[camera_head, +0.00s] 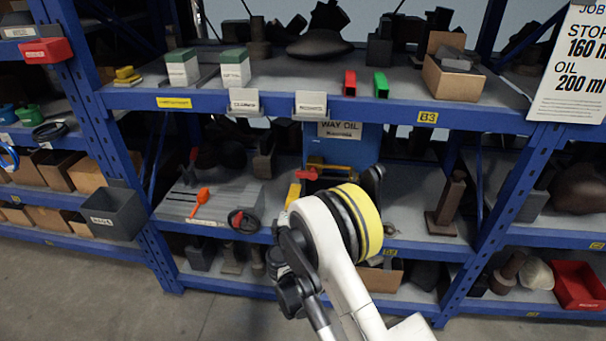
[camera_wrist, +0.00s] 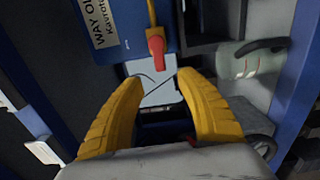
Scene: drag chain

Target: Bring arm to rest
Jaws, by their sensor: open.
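My arm reaches from the bottom of the head view to the middle shelf, its yellow-banded joint hiding most of the gripper. In the wrist view my gripper (camera_wrist: 161,80) has two yellow ribbed fingers spread apart with nothing held between them. A blue box labelled "WAY OIL" (camera_head: 350,146) stands on the middle shelf and also shows at the upper left of the wrist view (camera_wrist: 128,22). A red-handled tap (camera_head: 305,174) is at its front. In the wrist view the red handle (camera_wrist: 156,50) lies just beyond the fingertips, apart from them.
Blue shelf uprights (camera_head: 480,190) stand left and right of the arm. The upper shelf's edge (camera_head: 430,117) runs above it. A grey case (camera_head: 180,203) with an orange tool (camera_head: 200,202) lies left of the gripper. A dark metal bracket (camera_head: 446,205) stands right. Open floor (camera_head: 70,300) shows at lower left.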

